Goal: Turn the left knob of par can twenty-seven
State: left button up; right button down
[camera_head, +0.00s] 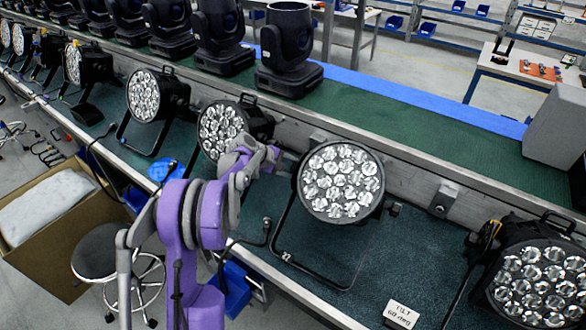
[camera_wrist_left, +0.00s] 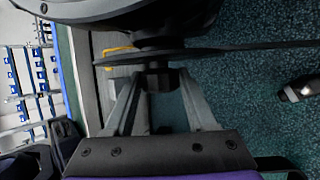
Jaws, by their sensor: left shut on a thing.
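A round black par can (camera_head: 340,182) with many clear lenses stands in its bracket on the green bench, at the middle of the head view. My left gripper (camera_head: 277,158) is at the left side of this can, where the bracket meets the housing. In the left wrist view, the dark left knob (camera_wrist_left: 160,78) sits between the two fingers of my left gripper (camera_wrist_left: 162,92), below the bracket bar and the can's body. The fingers are shut on the knob. The head view barely shows the knob. My right gripper is not in view.
Another par can (camera_head: 222,130) stands close behind my left arm, and one (camera_head: 540,275) stands at the right. A white label block (camera_head: 401,314) is on the bench's front part. Dark moving-head lights (camera_head: 289,50) line the back. A stool (camera_head: 100,252) stands in front.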

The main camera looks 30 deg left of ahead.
pick_arm(q)
jog(key=shift+s+f+t+b, duration=0.1)
jog(key=shift+f+t+b, duration=0.15)
jog(key=shift+t+b, duration=0.05)
jog(key=m+t+b, duration=0.1)
jog(key=t+b, duration=0.1)
jog(key=f+t+h+b, duration=0.1)
jog(key=t+b, duration=0.1)
jog(key=t, duration=0.1)
jog(key=m+t+h+b, duration=0.1)
jog(key=t+b, duration=0.1)
jog(key=shift+s+f+m+t+b, duration=0.2)
jog(key=shift+m+t+b, duration=0.1)
jog(key=shift+t, duration=0.1)
jog(key=shift+f+m+t+h+b, duration=0.1)
jog(key=shift+m+t+h+b, duration=0.8)
jog(key=shift+t+b, duration=0.75)
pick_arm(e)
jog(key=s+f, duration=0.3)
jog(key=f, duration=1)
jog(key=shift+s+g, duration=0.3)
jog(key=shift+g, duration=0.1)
pick_arm(q)
jog(key=o, duration=1.4)
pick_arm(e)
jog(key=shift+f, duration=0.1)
